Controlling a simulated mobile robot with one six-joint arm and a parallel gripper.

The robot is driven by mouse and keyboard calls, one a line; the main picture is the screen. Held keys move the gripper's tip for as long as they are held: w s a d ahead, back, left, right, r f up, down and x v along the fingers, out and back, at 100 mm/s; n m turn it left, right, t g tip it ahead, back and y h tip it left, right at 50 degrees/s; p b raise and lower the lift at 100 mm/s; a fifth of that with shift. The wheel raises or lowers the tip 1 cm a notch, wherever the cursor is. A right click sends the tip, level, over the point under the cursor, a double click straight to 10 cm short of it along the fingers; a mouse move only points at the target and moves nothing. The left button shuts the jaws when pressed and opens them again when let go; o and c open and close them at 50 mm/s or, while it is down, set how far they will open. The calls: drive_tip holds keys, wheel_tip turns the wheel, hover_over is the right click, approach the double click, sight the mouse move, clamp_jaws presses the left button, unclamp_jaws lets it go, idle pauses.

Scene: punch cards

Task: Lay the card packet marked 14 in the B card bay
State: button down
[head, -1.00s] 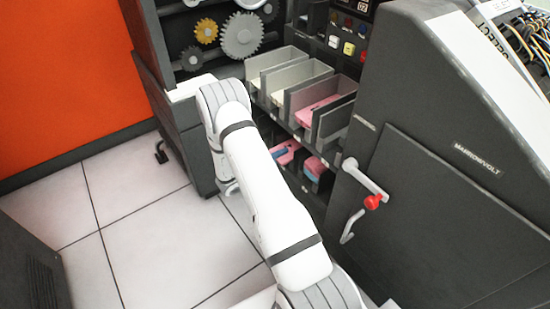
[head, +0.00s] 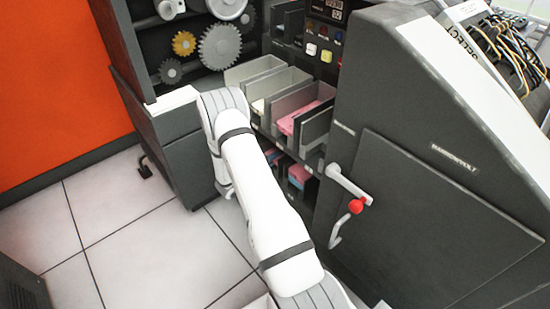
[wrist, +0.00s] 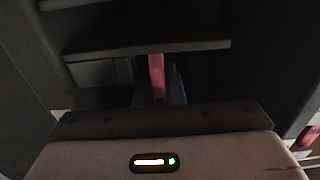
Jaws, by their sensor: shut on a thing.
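My gripper (wrist: 158,98) is at the bottom of the wrist view, shut on a thin pink card packet (wrist: 156,72) seen nearly edge-on. Its number is not readable, and a dark shelf edge is just beyond it. In the head view my arm hides the gripper and this packet. A row of grey card bays (head: 254,68) stands at the middle; one holds a pink packet (head: 298,116). Their letters cannot be read, so I cannot tell which is B.
Below the bays, a lower shelf holds pink packets with blue (head: 299,172). A dark cabinet with a red-knobbed handle (head: 355,206) stands close on the right. Gears (head: 221,45) hang at the back left. Tiled floor (head: 150,245) is clear on the left.

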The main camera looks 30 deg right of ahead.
idle(0.4)
drive_tip(key=shift+f+b, duration=0.5)
drive_tip(key=shift+f, duration=0.4)
drive_tip(key=c, duration=1.5)
unclamp_jaws()
drive_tip(key=shift+o, duration=0.2)
drive_tip(key=shift+a, duration=0.1)
drive_tip(key=s+a+p, duration=0.1)
drive_tip(key=a, duration=0.6)
drive_tip(key=shift+a, duration=0.25)
